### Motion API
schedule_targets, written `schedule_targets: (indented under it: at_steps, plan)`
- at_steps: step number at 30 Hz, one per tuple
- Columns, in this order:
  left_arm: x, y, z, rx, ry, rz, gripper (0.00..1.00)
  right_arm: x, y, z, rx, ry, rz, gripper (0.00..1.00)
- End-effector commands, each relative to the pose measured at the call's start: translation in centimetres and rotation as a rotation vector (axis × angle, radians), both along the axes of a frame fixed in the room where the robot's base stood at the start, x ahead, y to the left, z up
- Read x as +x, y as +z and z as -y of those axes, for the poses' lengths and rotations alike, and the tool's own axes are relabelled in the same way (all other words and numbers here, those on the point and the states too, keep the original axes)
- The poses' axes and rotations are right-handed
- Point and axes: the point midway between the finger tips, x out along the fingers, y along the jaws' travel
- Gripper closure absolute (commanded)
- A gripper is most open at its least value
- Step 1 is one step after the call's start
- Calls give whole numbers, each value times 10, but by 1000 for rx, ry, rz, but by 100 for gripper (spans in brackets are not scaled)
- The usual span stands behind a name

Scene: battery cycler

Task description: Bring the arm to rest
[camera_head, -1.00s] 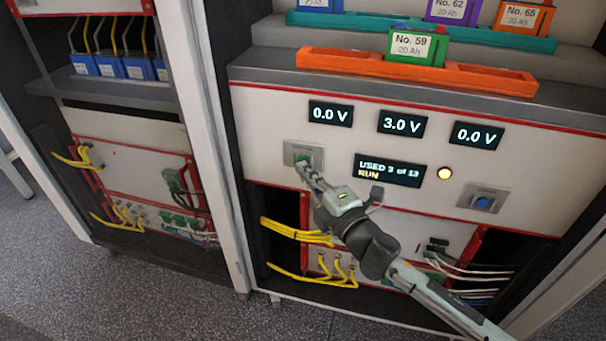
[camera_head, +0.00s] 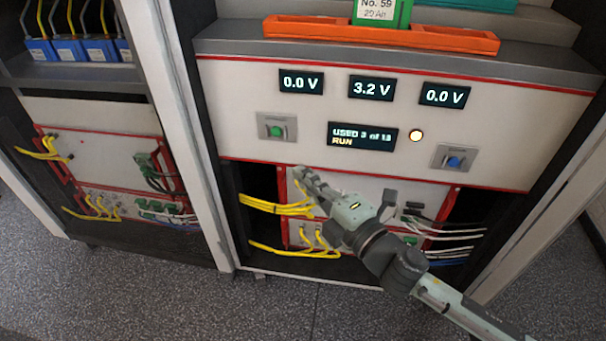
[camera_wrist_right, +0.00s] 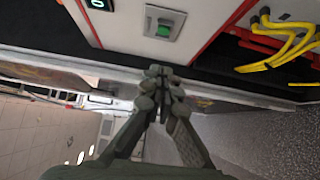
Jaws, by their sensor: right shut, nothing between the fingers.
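My right gripper (camera_head: 301,174) is shut and empty. In the head view it is in front of the cabinet, below and a little right of the green button (camera_head: 277,131). It is apart from the button. In the right wrist view the closed fingertips (camera_wrist_right: 160,72) show in the middle, with the green button (camera_wrist_right: 164,27) beyond them at the top. My left gripper is not in either view.
The panel shows 0.0 V, 3.2 V and 0.0 V, and a display (camera_head: 362,137) reads "USED 3 of 13 RUN". Yellow cables (camera_head: 275,206) hang near the gripper. Battery No. 59 (camera_head: 381,12) sits in an orange tray (camera_head: 300,35).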

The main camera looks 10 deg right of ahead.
Motion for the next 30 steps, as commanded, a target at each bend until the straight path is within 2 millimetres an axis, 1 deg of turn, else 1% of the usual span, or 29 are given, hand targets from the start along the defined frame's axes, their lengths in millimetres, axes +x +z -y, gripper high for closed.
schedule_targets:
  at_steps: [14, 17, 19, 20, 22, 23, 24, 25, 26, 27, 29, 30]
  plan:
    - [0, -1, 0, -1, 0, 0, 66, 0, 0, 0, 1, -1, -2, 100]
    - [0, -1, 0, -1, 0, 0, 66, 4, -6, 9, 34, -43, -37, 100]
    - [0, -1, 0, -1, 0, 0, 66, 10, -19, 27, 99, -126, -109, 100]
    - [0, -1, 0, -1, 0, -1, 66, 12, -28, 38, 140, -177, -153, 100]
    - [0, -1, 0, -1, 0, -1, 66, 14, -57, 70, 248, -320, -281, 100]
    - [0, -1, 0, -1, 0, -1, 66, 12, -73, 86, 297, -391, -343, 100]
    - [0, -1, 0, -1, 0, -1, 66, 6, -96, 106, 366, -486, -430, 100]
    - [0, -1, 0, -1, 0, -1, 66, -1, -113, 120, 415, -555, -495, 100]
    - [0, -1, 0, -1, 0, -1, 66, -10, -131, 133, 461, -624, -558, 100]
    - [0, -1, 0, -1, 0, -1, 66, -24, -154, 148, 522, -713, -640, 100]
    - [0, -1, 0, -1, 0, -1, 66, -49, -188, 167, 603, -841, -761, 100]
    - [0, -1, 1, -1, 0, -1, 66, -69, -208, 177, 653, -921, -838, 100]
